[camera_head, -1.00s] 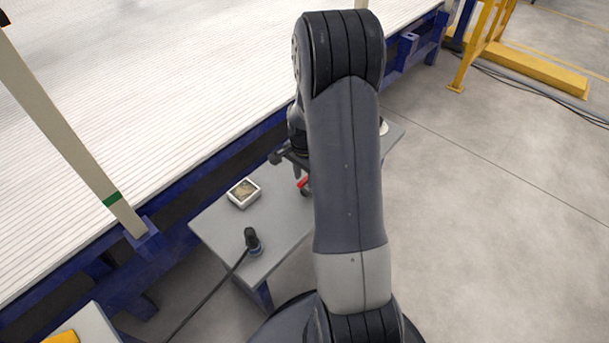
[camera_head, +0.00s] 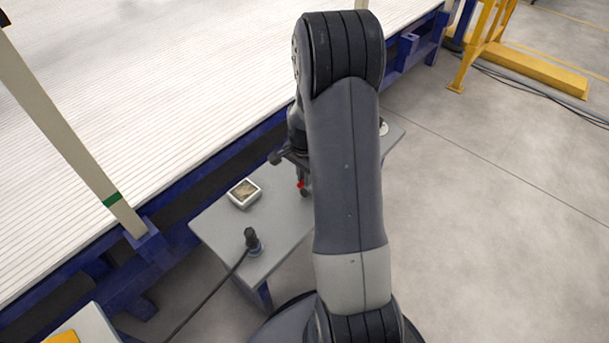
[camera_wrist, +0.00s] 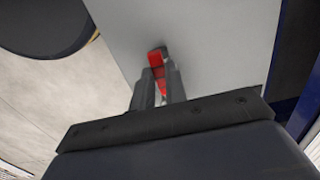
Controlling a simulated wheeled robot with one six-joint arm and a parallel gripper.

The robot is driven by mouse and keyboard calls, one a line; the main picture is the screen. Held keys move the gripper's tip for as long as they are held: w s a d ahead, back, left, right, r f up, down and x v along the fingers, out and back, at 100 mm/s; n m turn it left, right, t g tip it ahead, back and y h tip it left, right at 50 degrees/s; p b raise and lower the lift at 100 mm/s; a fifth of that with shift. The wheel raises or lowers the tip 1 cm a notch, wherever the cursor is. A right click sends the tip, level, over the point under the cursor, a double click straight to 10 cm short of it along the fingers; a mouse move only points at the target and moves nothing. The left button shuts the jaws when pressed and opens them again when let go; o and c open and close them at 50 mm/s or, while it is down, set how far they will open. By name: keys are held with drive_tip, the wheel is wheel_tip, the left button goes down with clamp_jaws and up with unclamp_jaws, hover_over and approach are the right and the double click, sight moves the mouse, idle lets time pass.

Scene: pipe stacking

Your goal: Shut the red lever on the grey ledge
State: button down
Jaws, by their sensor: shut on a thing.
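The red lever (camera_wrist: 156,61) shows in the wrist view between the fingers of my gripper (camera_wrist: 158,82), which are shut on it. Part of the lever is hidden by the fingers. In the head view a small red bit of the lever (camera_head: 301,185) shows beside my gripper's dark fingers, low over the grey ledge (camera_head: 212,226). My arm hides most of the gripper there. The wrist view shows the ledge's plain surface (camera_wrist: 215,40) around the lever.
A small white-framed square box (camera_head: 243,193) and a black plug with a cable (camera_head: 252,240) stand on the ledge to the left. A blue frame with a bed of white pipes (camera_head: 200,90) runs behind. Open concrete floor (camera_head: 490,200) lies to the right.

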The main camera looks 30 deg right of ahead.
drive_tip(key=shift+w, duration=0.1)
drive_tip(key=w+d+m+p, duration=0.2)
drive_tip(key=w+m, duration=0.4)
drive_tip(key=m, duration=1.2)
drive_tip(key=shift+w+d, duration=0.4)
drive_tip(key=shift+d, duration=0.2)
drive_tip(key=c, duration=1.4)
unclamp_jaws()
drive_tip(key=shift+c, duration=0.2)
wheel_tip(320, 180, up, 11)
drive_tip(key=p, duration=0.2)
